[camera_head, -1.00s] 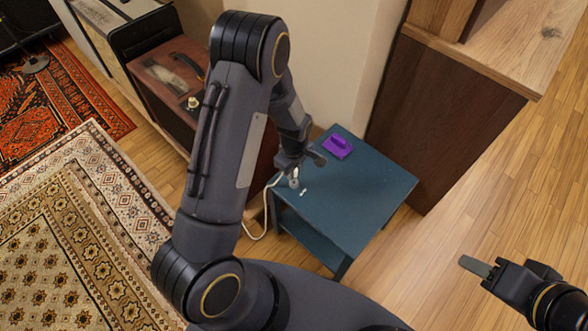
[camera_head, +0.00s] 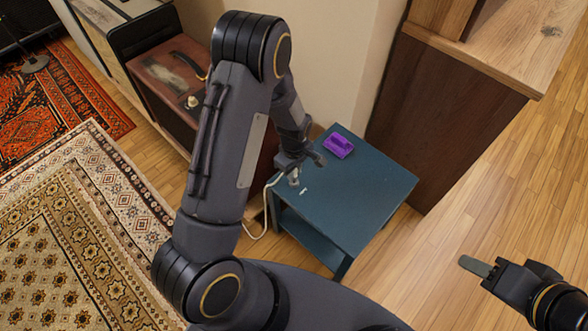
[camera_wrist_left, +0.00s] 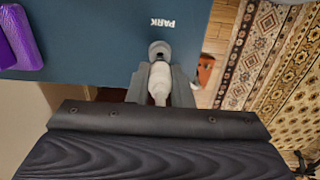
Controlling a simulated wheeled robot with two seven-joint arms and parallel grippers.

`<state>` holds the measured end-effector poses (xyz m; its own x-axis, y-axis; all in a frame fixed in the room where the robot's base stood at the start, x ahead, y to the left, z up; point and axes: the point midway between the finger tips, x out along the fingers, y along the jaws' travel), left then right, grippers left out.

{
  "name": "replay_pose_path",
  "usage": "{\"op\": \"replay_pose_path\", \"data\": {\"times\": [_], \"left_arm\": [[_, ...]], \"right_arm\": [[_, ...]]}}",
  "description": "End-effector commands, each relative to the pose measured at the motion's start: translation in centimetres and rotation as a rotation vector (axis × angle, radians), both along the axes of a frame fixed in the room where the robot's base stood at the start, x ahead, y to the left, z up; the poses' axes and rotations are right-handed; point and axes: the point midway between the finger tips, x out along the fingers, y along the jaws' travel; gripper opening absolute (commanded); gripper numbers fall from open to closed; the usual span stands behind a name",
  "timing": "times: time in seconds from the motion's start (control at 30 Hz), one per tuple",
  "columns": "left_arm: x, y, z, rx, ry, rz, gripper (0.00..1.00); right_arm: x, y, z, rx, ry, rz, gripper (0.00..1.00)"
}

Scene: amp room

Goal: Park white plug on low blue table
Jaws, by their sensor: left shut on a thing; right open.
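The low blue table (camera_head: 350,200) stands by the wall, with white "PARK" lettering (camera_wrist_left: 163,22) near one edge of its top. My left gripper (camera_head: 298,174) is at the table's left edge, beside the lettering. It is shut on the white plug (camera_wrist_left: 160,82), which shows between the fingers in the left wrist view with its grey end toward the lettering. Whether the plug touches the tabletop I cannot tell. A white cable (camera_head: 267,205) hangs from near the gripper to the floor. My right gripper (camera_head: 483,270) is open and empty, over the wooden floor at the lower right.
A purple object (camera_head: 338,148) lies on the table's far corner; it also shows in the left wrist view (camera_wrist_left: 20,40). A dark wooden cabinet (camera_head: 435,125) stands right of the table, and a reddish-brown amp (camera_head: 170,85) behind my left arm. Most of the tabletop is clear.

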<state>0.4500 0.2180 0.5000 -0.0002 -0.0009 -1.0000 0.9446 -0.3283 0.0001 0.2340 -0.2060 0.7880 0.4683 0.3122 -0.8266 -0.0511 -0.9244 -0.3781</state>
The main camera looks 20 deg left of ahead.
Motion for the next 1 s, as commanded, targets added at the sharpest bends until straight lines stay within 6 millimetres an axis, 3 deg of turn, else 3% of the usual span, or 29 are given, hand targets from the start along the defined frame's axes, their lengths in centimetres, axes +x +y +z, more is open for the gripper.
{"op": "replay_pose_path", "data": {"times": [1.0], "left_arm": [[0.0,0.0,-1.6,0.0,-0.001,0.0,0.0]], "right_arm": [[0.0,0.0,-1.3,0.0,0.0,0.0,0.44]]}}
